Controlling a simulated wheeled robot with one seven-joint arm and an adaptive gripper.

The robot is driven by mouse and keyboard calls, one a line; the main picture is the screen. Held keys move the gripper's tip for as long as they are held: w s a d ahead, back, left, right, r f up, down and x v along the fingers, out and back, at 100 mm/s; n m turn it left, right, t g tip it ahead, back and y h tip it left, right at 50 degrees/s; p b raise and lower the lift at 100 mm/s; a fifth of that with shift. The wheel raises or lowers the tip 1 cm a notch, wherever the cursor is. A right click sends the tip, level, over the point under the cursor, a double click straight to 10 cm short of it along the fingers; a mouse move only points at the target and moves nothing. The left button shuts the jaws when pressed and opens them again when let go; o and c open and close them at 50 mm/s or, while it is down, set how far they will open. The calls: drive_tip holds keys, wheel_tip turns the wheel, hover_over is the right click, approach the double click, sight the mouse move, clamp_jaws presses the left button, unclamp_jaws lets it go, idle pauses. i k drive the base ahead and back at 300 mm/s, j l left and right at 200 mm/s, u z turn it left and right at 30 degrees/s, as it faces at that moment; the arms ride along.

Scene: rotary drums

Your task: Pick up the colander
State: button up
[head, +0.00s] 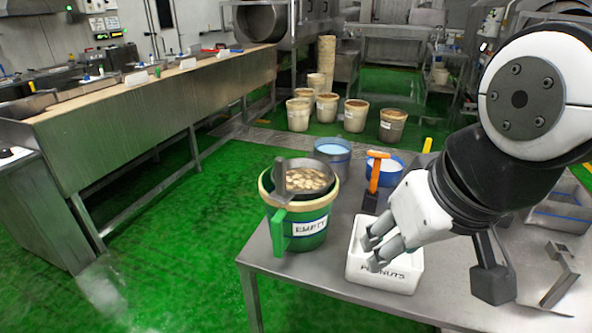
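A grey metal pan-like vessel with an upright handle, which looks like the colander (283,193), rests in the mouth of a green bucket (285,222) labelled EMPTY. It holds pale brown pieces, and its underside is hidden in the bucket. The bucket stands at the left end of the metal table (335,283). My gripper (370,254) is right of the bucket and lower in the picture, over the white PEANUTS box (385,275). Its two grey fingers are spread with a gap and nothing between them. Whether they touch the box is unclear.
An orange-handled tool (374,180) stands behind my gripper, near a blue tub (333,152) and another blue container (384,168). A dark grey block-ended tool (491,275) lies to the right. Several buckets (355,116) stand on the green floor behind. The floor left of the table is clear.

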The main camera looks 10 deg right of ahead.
sight(297, 179)
drive_tip(key=j+z, duration=0.25)
drive_tip(key=j, duration=0.45)
drive_tip(key=j+z, duration=0.25)
drive_tip(key=j, duration=0.5)
drive_tip(key=i, duration=0.05)
